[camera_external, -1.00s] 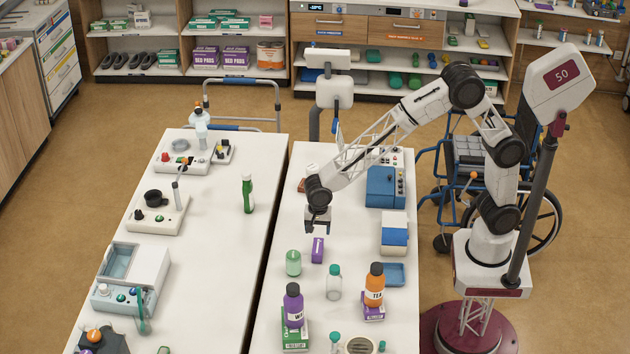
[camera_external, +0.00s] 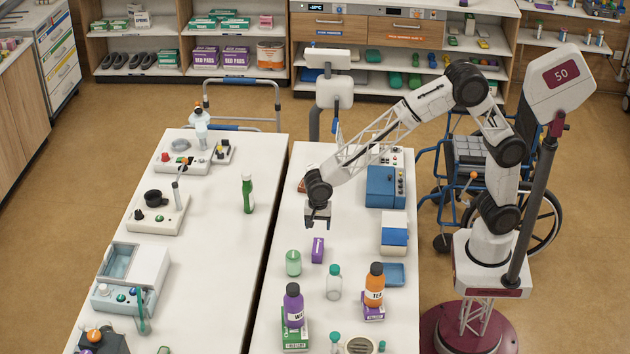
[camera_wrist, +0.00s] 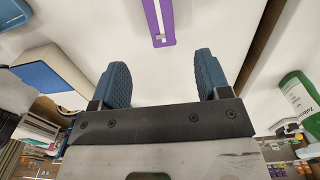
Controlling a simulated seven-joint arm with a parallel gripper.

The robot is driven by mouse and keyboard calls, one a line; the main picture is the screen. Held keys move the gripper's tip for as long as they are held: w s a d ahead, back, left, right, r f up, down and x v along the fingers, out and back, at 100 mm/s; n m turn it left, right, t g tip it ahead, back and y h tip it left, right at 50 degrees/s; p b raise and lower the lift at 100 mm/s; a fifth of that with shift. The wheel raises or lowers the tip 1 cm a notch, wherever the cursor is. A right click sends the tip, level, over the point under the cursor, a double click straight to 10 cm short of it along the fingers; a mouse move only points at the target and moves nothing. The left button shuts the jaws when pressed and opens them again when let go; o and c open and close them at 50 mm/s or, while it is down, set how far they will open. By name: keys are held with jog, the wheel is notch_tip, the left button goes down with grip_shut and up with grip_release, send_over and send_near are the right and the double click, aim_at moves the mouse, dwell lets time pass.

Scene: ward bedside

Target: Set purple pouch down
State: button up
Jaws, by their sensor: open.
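The purple pouch (camera_external: 317,250) is a small purple packet with a white mark, on the white right-hand table (camera_external: 345,330). In the wrist view the pouch (camera_wrist: 158,22) shows at the top, beyond the fingertips and apart from them. My gripper (camera_external: 317,225) is open and empty, a little above and behind the pouch. In the wrist view its two blue fingers (camera_wrist: 160,75) stand wide apart with only white tabletop between them.
A green jar (camera_external: 293,263) and a clear bottle with a green cap (camera_external: 334,284) stand close to the pouch. An orange bottle (camera_external: 375,285), a purple bottle (camera_external: 293,306) and a blue tray (camera_external: 394,275) are nearer the front. A blue-and-white box (camera_external: 394,235) is to the right.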

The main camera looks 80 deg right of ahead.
jog(key=s+d+r+n+t, duration=0.1)
jog(key=s+d+r+n, duration=0.3)
jog(key=s+d+r, duration=0.45)
jog(key=s+d+r+n, duration=0.5)
jog(key=s+r, duration=0.1)
jog(key=s, duration=0.5)
jog(key=s+d+n, duration=0.4)
jog(key=s, duration=0.7)
jog(key=s+d+n+t, duration=0.1)
jog(key=s+d+n, duration=0.3)
jog(key=s, duration=0.8)
jog(key=shift+r+n+t, duration=0.2)
jog(key=shift+n+t, duration=0.1)
jog(key=shift+n, duration=0.1)
